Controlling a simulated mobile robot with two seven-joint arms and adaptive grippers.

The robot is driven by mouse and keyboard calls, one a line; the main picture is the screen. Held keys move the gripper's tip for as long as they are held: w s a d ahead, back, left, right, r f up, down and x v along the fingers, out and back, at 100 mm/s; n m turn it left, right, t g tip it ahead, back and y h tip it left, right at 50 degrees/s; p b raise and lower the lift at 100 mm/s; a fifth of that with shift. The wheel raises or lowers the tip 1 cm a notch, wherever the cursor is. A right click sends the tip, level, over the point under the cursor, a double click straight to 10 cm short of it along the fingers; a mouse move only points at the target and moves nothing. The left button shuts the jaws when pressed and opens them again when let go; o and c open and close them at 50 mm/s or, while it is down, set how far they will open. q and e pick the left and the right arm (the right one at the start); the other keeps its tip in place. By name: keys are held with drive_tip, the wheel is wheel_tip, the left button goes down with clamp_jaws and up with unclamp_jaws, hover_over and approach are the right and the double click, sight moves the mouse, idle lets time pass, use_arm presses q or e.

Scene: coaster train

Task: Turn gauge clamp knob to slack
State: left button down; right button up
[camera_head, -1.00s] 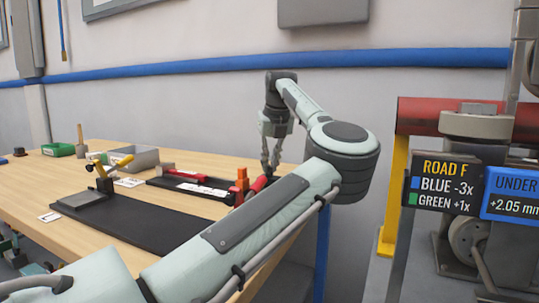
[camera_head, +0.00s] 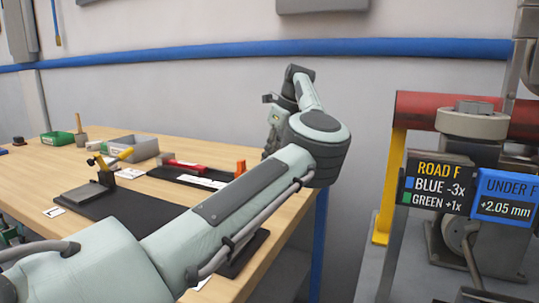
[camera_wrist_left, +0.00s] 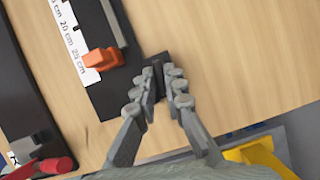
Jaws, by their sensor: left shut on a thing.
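The gauge is a black bar with a white centimetre scale (camera_wrist_left: 82,42) and an orange block (camera_wrist_left: 101,58) on it in the left wrist view. The orange block also stands at the table's right side in the head view (camera_head: 241,166). My left gripper (camera_wrist_left: 163,80) is shut on a small dark piece (camera_wrist_left: 157,64) at the end of the gauge's black base. The fingers cover most of this piece, and I cannot tell whether it is the clamp knob. In the head view my arm hides the fingertips. My right gripper is not in view.
A red handle (camera_wrist_left: 40,168) lies on a neighbouring black fixture. A black mat (camera_head: 125,208), a yellow lever (camera_head: 125,154) and a grey bin (camera_head: 135,146) are on the wooden table. Bare wood (camera_wrist_left: 240,50) lies right of my fingers. A yellow part (camera_wrist_left: 255,155) is beyond the table edge.

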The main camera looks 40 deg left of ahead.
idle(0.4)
use_arm(q)
drive_tip(key=c, duration=1.6)
unclamp_jaws()
drive_tip(key=v, duration=1.2)
